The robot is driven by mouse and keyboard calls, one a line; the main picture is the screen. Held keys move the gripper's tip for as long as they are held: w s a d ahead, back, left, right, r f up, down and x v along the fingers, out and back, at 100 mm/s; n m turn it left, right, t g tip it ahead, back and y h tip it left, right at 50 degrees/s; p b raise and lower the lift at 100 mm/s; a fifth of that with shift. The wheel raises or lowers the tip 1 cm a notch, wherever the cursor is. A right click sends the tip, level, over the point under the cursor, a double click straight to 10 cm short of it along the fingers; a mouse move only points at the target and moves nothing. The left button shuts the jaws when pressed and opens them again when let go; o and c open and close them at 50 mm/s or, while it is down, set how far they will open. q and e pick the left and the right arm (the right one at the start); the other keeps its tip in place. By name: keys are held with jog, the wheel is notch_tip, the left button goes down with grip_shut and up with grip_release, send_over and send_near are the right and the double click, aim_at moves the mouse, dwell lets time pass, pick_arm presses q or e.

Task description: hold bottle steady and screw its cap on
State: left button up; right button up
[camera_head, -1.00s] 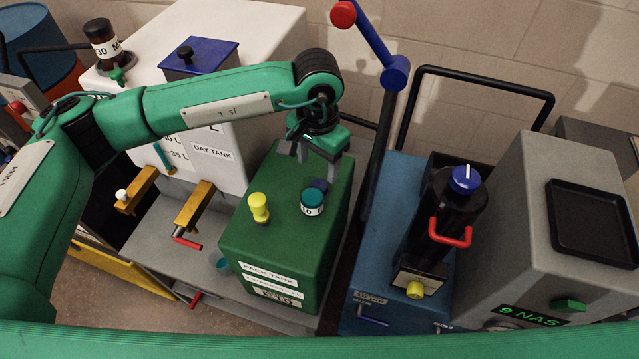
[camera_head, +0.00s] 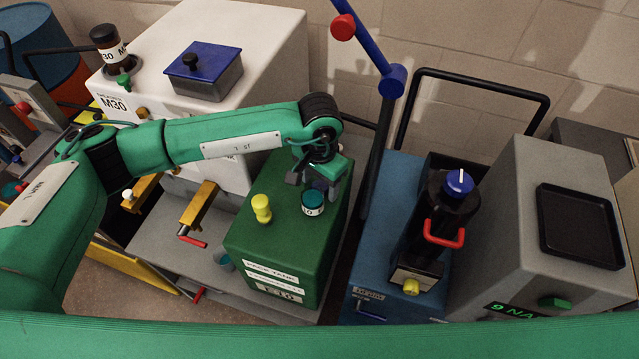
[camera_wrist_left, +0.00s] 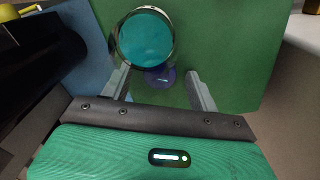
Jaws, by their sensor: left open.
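A small round container (camera_head: 312,203) with a teal top and a white label stands on the green tank (camera_head: 265,235). I cannot tell whether the teal top is a cap. In the left wrist view its top (camera_wrist_left: 146,40) is a teal disc with a pale rim. A dark blue round piece (camera_wrist_left: 160,76), possibly a cap, is right behind it and partly hidden in the head view. My left gripper (camera_head: 313,187) is open just above the blue piece, which shows between the fingers (camera_wrist_left: 160,77) in the wrist view. My right gripper is not in view.
A yellow knob (camera_head: 261,208) stands on the tank left of the container. Right of the tank are a blue unit (camera_head: 385,255) with a black cylinder (camera_head: 440,225) and a grey cabinet (camera_head: 500,235). A white tank (camera_head: 255,45) stands at the back left.

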pick_arm(q)
jog(key=shift+c, duration=0.2)
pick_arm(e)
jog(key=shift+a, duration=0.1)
pick_arm(q)
jog(key=c, duration=1)
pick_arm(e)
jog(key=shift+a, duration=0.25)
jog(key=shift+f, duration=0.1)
